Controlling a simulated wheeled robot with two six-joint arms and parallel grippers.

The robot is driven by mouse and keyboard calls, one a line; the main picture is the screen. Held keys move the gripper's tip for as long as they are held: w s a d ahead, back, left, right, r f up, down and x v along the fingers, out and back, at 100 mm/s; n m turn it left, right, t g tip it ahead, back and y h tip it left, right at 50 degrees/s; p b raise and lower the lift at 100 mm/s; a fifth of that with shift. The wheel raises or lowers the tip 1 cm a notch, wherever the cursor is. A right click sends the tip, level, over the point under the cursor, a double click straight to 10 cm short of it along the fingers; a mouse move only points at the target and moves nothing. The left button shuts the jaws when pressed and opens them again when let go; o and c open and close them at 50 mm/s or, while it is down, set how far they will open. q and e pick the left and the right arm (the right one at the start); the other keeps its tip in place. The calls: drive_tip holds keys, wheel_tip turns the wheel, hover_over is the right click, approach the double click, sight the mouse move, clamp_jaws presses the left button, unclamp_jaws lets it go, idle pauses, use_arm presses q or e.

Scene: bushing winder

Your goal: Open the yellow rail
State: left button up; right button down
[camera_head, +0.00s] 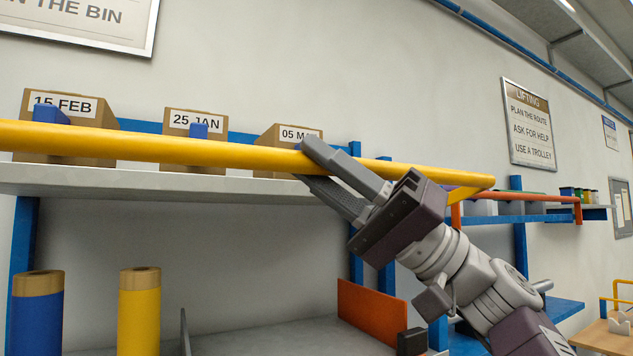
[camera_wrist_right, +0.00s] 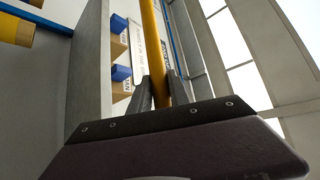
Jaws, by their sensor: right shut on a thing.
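The yellow rail (camera_head: 150,146) is a long bar that runs across the front of the upper shelf in the head view, from the left edge to a bend at the right. My right gripper (camera_head: 310,166) is shut on the rail, with one finger above it and one below. In the right wrist view the yellow rail (camera_wrist_right: 176,50) passes between the two fingers (camera_wrist_right: 162,92). My left gripper is not in view.
Cardboard boxes with date labels (camera_head: 195,138) stand on the grey shelf (camera_head: 120,184) behind the rail. Below are a blue roll (camera_head: 37,318), a yellow roll (camera_head: 139,315) and an orange-red panel (camera_head: 372,312). Blue shelving with an orange rail (camera_head: 520,196) stands at right.

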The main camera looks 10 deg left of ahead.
drive_tip(key=shift+f, duration=0.35)
drive_tip(key=shift+b, duration=0.3)
drive_tip(key=c, duration=1.2)
unclamp_jaws()
drive_tip(key=shift+c, duration=0.2)
drive_tip(key=b+v, duration=0.4)
drive_tip(key=v, duration=0.5)
